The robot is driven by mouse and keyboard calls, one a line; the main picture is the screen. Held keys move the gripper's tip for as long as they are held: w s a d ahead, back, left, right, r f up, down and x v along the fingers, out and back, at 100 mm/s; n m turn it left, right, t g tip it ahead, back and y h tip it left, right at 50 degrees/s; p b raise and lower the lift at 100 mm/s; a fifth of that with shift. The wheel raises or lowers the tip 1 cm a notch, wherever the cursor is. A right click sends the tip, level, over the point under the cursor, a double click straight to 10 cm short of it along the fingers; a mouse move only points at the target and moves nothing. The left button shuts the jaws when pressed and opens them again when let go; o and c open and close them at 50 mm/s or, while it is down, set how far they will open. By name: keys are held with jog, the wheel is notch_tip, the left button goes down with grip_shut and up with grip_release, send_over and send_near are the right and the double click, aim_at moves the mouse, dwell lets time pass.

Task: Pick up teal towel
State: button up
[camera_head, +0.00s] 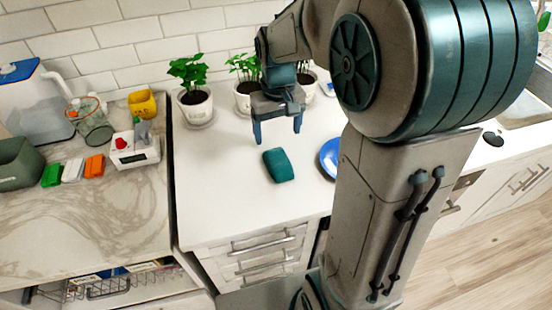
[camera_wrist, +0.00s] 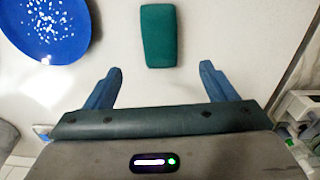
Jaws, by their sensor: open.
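The teal towel (camera_head: 279,165) is a small folded block lying on the white counter. In the wrist view the towel (camera_wrist: 158,36) lies ahead of the fingertips, roughly centred between them and apart from them. My gripper (camera_head: 278,141) is open and empty above the counter, behind the towel in the head view. In the wrist view both blue fingers of my gripper (camera_wrist: 160,71) are spread, with bare counter between them.
A blue speckled plate (camera_wrist: 45,25) lies beside the towel; my arm partly hides this plate (camera_head: 328,158) in the head view. Potted plants (camera_head: 195,106) stand along the wall. A marble counter (camera_head: 85,220) with several items is at left. The white counter's front left (camera_head: 220,215) is clear.

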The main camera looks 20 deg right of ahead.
aim_at(277, 158)
notch_tip(277, 158, down, 11)
jog(key=shift+p, duration=0.45)
jog(key=c, duration=1.1)
